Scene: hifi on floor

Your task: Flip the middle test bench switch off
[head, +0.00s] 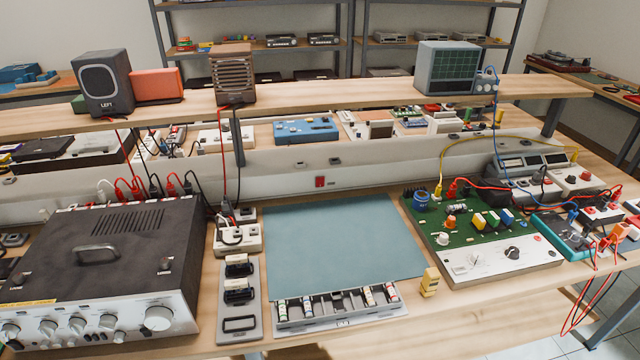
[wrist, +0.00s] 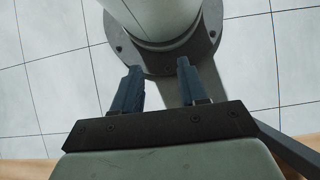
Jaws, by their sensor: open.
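The test bench is a long wooden workbench (head: 380,315) with a pale rail along its back. A small red switch (head: 320,181) sits on this rail near the middle; its position is too small to tell. A grey strip (head: 240,307) left of the teal mat carries black fittings one behind another; I cannot tell whether these are switches. In the wrist view my gripper (wrist: 159,68) is open and empty, its two dark fingers apart above a tiled floor. My gripper does not show in the head view, and no switch shows in the wrist view.
A large black amplifier (head: 100,255) fills the bench's left. A teal mat (head: 345,240) lies mid-bench, with a parts tray (head: 335,318) at its front. A green circuit board (head: 440,236) and cabled instruments crowd the right. A raised shelf (head: 330,92) with speakers (head: 105,85) overhangs the rail.

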